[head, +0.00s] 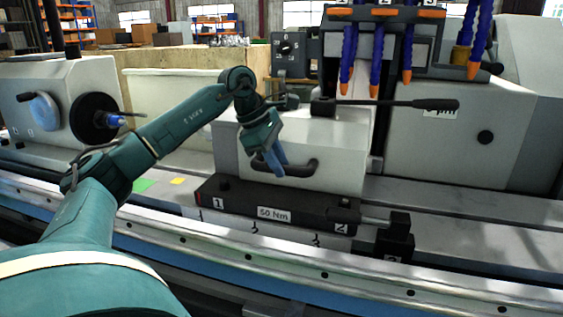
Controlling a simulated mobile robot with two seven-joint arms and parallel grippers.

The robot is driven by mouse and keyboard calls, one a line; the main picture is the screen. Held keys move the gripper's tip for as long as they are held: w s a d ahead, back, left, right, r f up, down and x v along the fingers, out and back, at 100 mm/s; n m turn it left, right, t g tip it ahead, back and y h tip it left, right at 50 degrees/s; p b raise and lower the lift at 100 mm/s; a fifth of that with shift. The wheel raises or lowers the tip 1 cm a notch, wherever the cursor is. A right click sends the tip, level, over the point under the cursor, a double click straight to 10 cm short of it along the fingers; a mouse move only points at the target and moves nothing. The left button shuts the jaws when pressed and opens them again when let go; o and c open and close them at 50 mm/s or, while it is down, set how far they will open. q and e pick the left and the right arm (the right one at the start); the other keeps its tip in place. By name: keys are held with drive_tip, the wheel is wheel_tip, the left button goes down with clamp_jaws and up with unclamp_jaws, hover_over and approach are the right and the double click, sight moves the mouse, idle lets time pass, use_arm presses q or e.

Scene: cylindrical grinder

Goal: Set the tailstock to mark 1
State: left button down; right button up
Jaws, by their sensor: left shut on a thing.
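The tailstock (335,148) is a pale grey housing on a black base (240,198) in the middle of the head view. The base carries the labels "1", "50 Nm" and "2". A dark curved handle (300,169) is on the housing's front. My left gripper (276,162) is shut on the handle's left part; its fingertips partly hide it. A scale with several tick marks (255,226) runs below the base; its figures are too small to read surely. A long black lever (400,103) points right from the housing's top. My right gripper is not in view.
A grey headstock (50,95) with a dark round chuck stands at the left. Blue coolant hoses (377,60) with orange tips hang behind the tailstock. A black clamp block (395,240) sits right of the base. The grey bed (470,210) looks clear farther right.

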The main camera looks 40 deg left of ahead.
use_arm(q)
drive_tip(key=shift+d, duration=0.1)
drive_tip(key=c, duration=1.3)
unclamp_jaws()
drive_tip(key=shift+w, duration=0.1)
drive_tip(key=shift+o, duration=0.2)
drive_tip(key=p+v, duration=0.1)
drive_tip(key=v, duration=1.2)
